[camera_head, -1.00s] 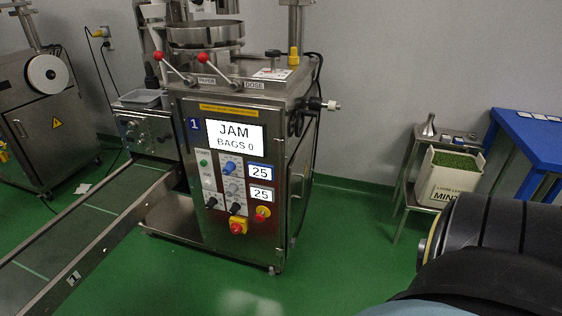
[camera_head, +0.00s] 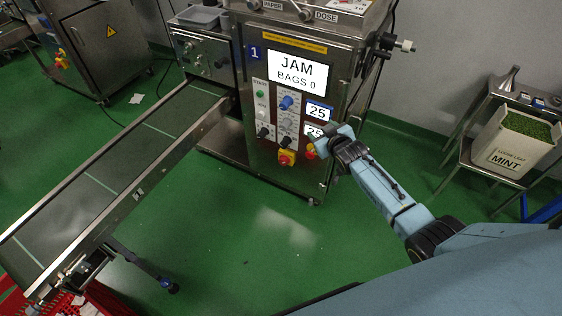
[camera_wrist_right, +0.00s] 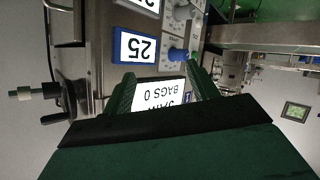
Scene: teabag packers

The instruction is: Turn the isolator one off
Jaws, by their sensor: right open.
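The packer marked 1 (camera_head: 260,130) has a JAM / BAGS 0 screen (camera_head: 297,74). The red-and-yellow rotary switch, which looks like the isolator (camera_head: 310,151), is low on the panel's right side and partly covered by my right gripper. A red button on a yellow base (camera_head: 287,158) is just left of it. My right gripper (camera_head: 322,133) is at the panel, over the lower 25 display; contact cannot be told. In the right wrist view, its green fingers (camera_wrist_right: 161,88) are open and empty, with the inverted screen (camera_wrist_right: 160,95) between them. The switch is not visible there. My left gripper is out of view.
A conveyor (camera_head: 110,165) runs from the packer to the lower left, near a red crate (camera_head: 95,300). A MINT box (camera_head: 510,140) stands on a metal stand at right. Several knobs crowd the panel. Green floor before the packer is clear.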

